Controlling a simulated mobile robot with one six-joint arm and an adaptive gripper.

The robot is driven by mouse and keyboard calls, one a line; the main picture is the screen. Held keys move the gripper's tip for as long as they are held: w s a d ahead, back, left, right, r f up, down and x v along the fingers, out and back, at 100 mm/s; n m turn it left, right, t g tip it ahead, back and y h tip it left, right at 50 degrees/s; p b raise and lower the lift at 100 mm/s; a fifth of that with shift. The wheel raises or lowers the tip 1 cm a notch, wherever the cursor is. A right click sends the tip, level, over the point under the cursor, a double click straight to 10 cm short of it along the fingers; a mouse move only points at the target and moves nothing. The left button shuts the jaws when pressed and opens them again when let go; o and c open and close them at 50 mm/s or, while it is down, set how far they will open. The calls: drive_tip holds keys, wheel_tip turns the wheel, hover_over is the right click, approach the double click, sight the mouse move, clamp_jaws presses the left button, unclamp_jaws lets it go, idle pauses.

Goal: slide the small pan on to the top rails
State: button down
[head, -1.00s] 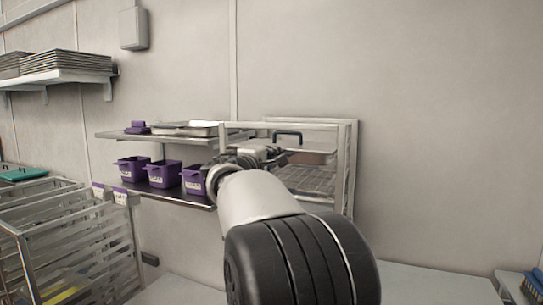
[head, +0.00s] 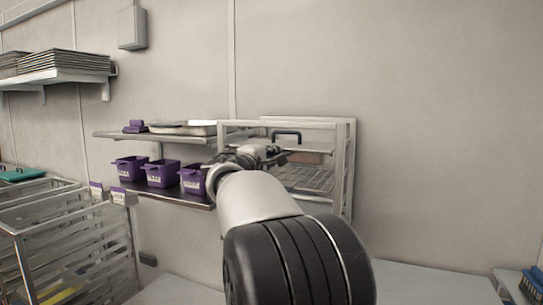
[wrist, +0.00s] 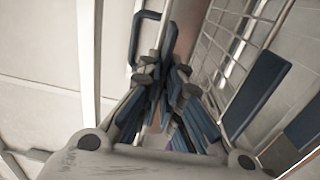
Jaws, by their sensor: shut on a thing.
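The small pan (head: 306,157) shows in part as a brownish side inside the upper part of a pale rail rack (head: 349,165). A dark blue handle (head: 287,134) stands up at its near side. My gripper (head: 270,153) is at the rack's front left, against the pan's near side, and my arm hides part of it. In the wrist view, the fingers with blue pads (wrist: 168,105) are close together, shut on the pan's near part. The brownish pan (wrist: 186,35) lies beyond them, with the blue handle (wrist: 140,35) to the left. The exact contact and how the pan sits on the rails are hidden.
A wire shelf (head: 308,179) lies lower in the rack. To the left, a wall shelf holds several purple bins (head: 161,174), with metal pans (head: 183,128) above. A slatted trolley (head: 75,240) stands at lower left. The wall to the right is bare.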

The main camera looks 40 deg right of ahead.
drive_tip(key=shift+r, duration=0.35)
drive_tip(key=c, duration=1.7)
unclamp_jaws()
drive_tip(key=shift+s+a+f, duration=0.1)
drive_tip(key=shift+s, duration=0.05)
drive_tip(key=shift+o, duration=0.2)
drive_tip(key=shift+f, duration=0.45)
drive_tip(key=o, duration=0.5)
drive_tip(key=shift+r, duration=0.15)
drive_tip(key=shift+c, duration=0.2)
drive_tip(key=b+v, duration=0.4)
drive_tip(key=v, duration=0.3)
